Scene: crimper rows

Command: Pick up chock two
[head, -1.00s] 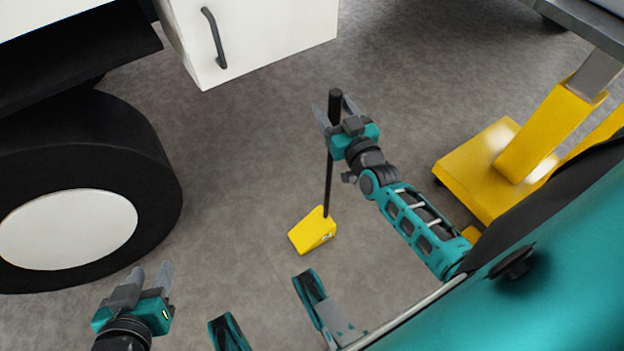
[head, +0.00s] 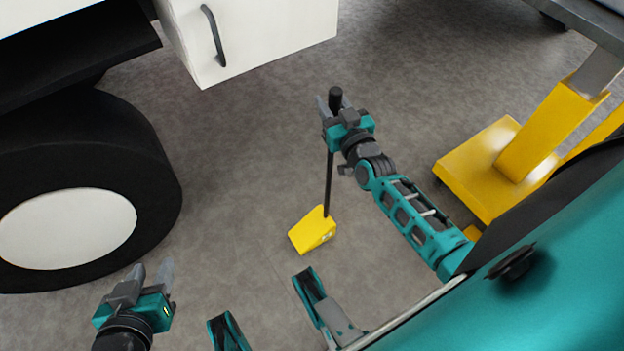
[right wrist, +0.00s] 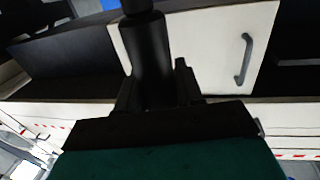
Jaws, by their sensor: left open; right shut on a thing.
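The chock is a yellow wedge (head: 313,231) on the grey floor, with a long black handle (head: 328,183) rising from it to a thick black grip (head: 336,98). My right gripper (head: 335,107) is shut on the handle near its top, just below the upper end of the grip. In the right wrist view the black grip (right wrist: 150,55) stands between the fingers. I cannot read a number on the wedge. My left gripper (head: 152,280) is open and empty at the lower left, near the wheel and apart from the chock.
A large black wheel (head: 150,150) with a white hub is at the left. A white cabinet (head: 270,35) with a dark handle hangs at the top. A yellow stand (head: 480,165) is on the right. Grey floor is clear around the wedge.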

